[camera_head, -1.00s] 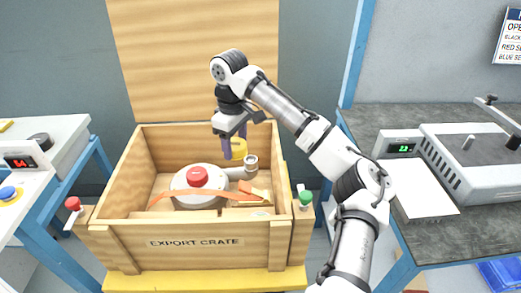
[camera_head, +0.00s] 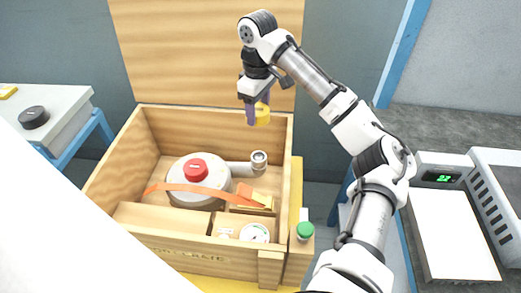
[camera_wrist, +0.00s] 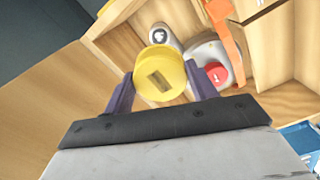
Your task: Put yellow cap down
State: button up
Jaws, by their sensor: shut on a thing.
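The yellow cap (camera_wrist: 160,76) is between the two purple fingers of my gripper (camera_wrist: 160,88) in the wrist view. In the head view my gripper (camera_head: 257,112) is shut on the yellow cap (camera_head: 263,114), which it holds up over the back right part of the open wooden crate (camera_head: 282,165). The cap is apart from the crate and from the grey pipe end (camera_head: 259,157) of the white blower (camera_head: 188,200) below it. Part of the cap is hidden behind a finger in the head view.
The blower has a red knob (camera_head: 195,170) and an orange strap (camera_head: 180,188) across it. A round gauge (camera_head: 254,234) lies in a front compartment. A green button (camera_head: 305,230) is on the crate's right side. A white scale plate (camera_head: 452,235) stands at the right. A white blurred surface covers the lower left.

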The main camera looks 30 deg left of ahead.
aim_at(258, 109)
notch_tip(258, 109, down, 15)
jog(key=shift+f, duration=0.2)
dwell(0.3)
jog(key=shift+f, duration=0.6)
jog(key=o, duration=0.9)
jog(key=shift+o, duration=0.2)
jog(key=shift+r, duration=0.15)
notch_tip(258, 109, up, 13)
